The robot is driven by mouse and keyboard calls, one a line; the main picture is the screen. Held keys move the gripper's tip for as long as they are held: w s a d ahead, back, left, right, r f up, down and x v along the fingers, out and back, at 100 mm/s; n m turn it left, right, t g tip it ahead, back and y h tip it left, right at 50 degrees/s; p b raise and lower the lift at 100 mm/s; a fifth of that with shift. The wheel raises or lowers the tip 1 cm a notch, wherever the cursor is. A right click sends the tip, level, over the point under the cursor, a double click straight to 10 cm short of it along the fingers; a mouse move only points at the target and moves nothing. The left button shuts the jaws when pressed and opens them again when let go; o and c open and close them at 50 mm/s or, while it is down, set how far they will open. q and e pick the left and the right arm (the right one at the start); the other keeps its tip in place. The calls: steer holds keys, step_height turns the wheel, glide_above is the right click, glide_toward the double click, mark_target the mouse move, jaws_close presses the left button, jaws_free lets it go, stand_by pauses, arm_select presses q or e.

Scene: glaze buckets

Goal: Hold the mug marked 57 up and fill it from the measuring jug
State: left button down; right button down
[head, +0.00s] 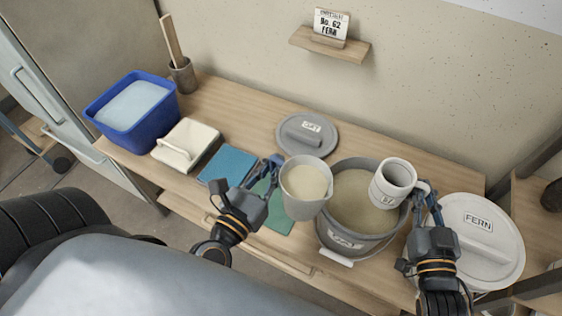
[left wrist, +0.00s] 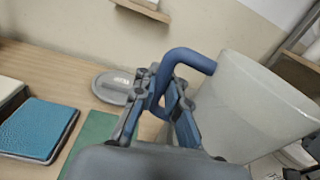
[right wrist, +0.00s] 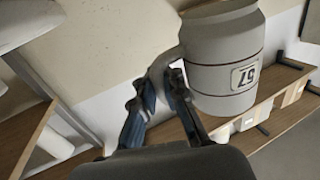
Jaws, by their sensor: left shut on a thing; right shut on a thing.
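The measuring jug (head: 304,190) is translucent grey with a blue handle (left wrist: 185,58) and holds cream-coloured glaze. My left gripper (head: 270,178) is shut on its handle; the jug is roughly upright, left of the open bucket. The white mug (head: 393,182) has dark bands and a small number plate, which reads 57 upside down in the right wrist view (right wrist: 244,75). My right gripper (head: 424,196) is shut on the mug's handle and holds it up over the bucket's right side. Its visible inside looks empty; its bottom is hidden. Jug and mug are apart.
The open bucket (head: 345,243) holds cream glaze. Right of it stands a white bucket with a FERN lid (head: 484,235). A grey lid (head: 308,137) lies behind the jug. A card (head: 331,26) reads FERN.

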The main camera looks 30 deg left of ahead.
arm_select(q)
steer(key=w+d+m+g+h, duration=0.15)
steer(key=w+m+h, duration=0.35)
steer(key=w, duration=0.8)
steer(key=w+d+r+m+g+h, duration=0.1)
steer(key=w+d+r+g+h, duration=0.1)
steer(key=d+r, duration=0.4)
steer(key=w+d+r+m+g+h, duration=0.2)
steer(key=w+d+r+h, duration=0.3)
steer(key=r, duration=0.5)
steer(key=shift+w+d+r, duration=0.15)
steer(key=shift+w+d, duration=0.35)
steer(key=shift+d, duration=0.5)
steer(key=shift+d, duration=0.1)
